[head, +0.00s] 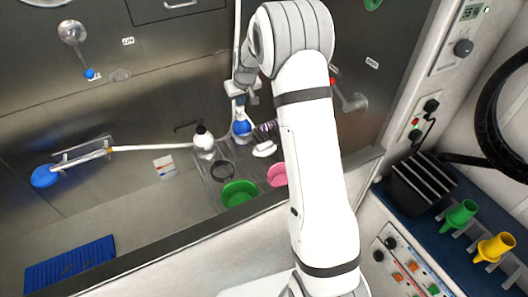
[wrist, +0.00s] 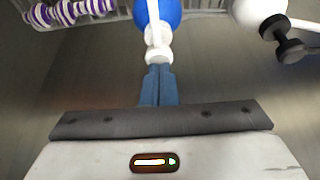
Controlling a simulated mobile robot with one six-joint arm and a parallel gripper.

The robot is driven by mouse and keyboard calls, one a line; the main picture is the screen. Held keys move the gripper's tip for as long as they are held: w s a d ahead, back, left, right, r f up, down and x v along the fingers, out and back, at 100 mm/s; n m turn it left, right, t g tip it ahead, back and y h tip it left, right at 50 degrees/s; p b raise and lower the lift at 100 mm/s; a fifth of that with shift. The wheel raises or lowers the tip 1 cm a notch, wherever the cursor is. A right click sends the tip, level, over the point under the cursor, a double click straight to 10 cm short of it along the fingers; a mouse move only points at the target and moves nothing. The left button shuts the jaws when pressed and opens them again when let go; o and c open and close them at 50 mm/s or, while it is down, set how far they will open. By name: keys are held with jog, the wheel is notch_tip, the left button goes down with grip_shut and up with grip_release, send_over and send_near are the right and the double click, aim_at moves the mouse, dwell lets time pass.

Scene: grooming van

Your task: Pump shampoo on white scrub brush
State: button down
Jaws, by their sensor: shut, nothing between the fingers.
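My gripper (head: 239,98) is shut and empty, with its blue fingers pointing down. In the wrist view the closed fingertips (wrist: 157,72) are right at the white pump head (wrist: 158,52) of a round blue bottle (wrist: 170,14). I cannot tell whether they touch it. The blue bottle (head: 242,129) stands below my gripper in the head view. A white bottle with a black pump (head: 203,141) stands to its left; it also shows in the wrist view (wrist: 258,12). A white object, likely the scrub brush (head: 264,149), lies right of the blue bottle. No label is readable.
Purple-and-white striped items (wrist: 70,12) stand close by. A blue mat (head: 70,264) lies at left, with bare tub floor around it.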

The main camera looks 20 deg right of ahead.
jog(key=shift+s+f+b, duration=0.1)
jog(key=shift+f+b, duration=0.3)
jog(key=shift+f, duration=0.25)
jog(key=shift+r, duration=0.2)
jog(key=shift+r+p, duration=0.8)
jog(key=shift+r, duration=0.55)
notch_tip(320, 180, up, 6)
jog(key=p, duration=0.2)
jog(key=shift+p, duration=0.3)
